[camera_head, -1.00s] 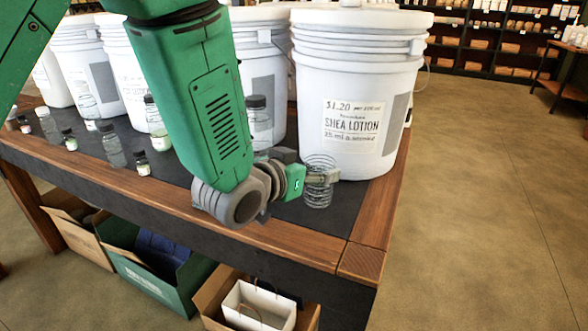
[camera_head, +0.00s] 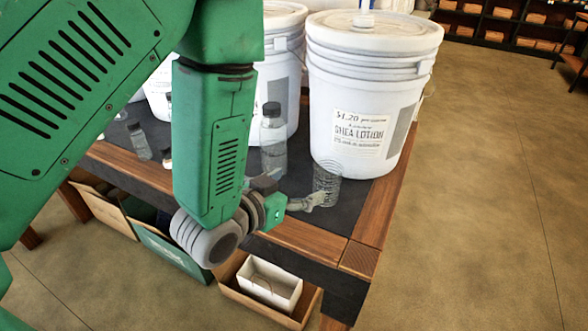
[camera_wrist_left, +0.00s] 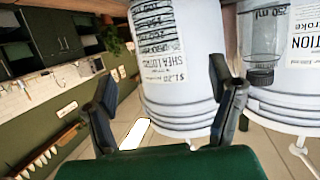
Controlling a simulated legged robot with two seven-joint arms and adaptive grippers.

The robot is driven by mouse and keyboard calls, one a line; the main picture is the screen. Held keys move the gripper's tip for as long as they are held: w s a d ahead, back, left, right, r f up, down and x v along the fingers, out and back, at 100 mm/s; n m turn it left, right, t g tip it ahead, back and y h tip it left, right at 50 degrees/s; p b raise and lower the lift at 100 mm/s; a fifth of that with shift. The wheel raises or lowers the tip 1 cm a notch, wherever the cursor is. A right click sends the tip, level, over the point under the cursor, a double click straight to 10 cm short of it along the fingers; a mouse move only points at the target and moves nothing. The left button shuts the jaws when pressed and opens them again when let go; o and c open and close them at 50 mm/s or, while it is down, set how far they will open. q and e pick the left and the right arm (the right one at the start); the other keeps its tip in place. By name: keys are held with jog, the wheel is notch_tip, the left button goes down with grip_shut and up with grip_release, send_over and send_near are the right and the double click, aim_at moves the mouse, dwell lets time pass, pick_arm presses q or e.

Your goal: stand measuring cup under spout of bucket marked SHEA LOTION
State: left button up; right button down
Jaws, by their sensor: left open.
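The clear ribbed measuring cup (camera_head: 327,183) stands upright on the dark table top, close in front of the white bucket marked SHEA LOTION (camera_head: 345,90). In the left wrist view, which is upside down, the cup (camera_wrist_left: 156,28) overlaps the bucket's label. I cannot make out the spout, so I cannot tell whether the cup is under it. My left gripper (camera_head: 312,202) is low at the near side of the cup. In the left wrist view my left gripper (camera_wrist_left: 164,82) has its fingers spread, with nothing held between them. My right gripper is not in view.
A clear bottle with a dark cap (camera_head: 273,140) stands left of the cup, in front of another white bucket (camera_head: 283,75). The table's wooden edge (camera_head: 300,238) and corner are near my gripper. An open box (camera_head: 265,285) sits below. Floor is clear on the right.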

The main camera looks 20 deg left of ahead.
pick_arm(q)
jog(key=shift+s+d+r+p, duration=0.15)
jog(key=shift+s+d+p, duration=0.25)
jog(key=shift+p, duration=0.25)
jog(key=shift+a, duration=0.1)
jog(key=s+a+f+n+g+y, duration=0.1)
jog(key=s+a+f+g, duration=0.2)
jog(key=f, duration=0.4)
jog(key=s+a+f+g+y, duration=0.1)
jog(key=s+a+f+g, duration=0.15)
jog(key=s+f, duration=0.4)
jog(key=s+a+f+g, duration=0.1)
jog(key=s+f+g, duration=0.3)
jog(key=s, duration=0.4)
jog(key=s+a+f+n+g+y, duration=0.1)
jog(key=s+a+f+g, duration=0.1)
jog(key=s+f+g, duration=0.2)
jog(key=s+f, duration=0.1)
jog(key=s, duration=0.2)
jog(key=shift+s, duration=0.4)
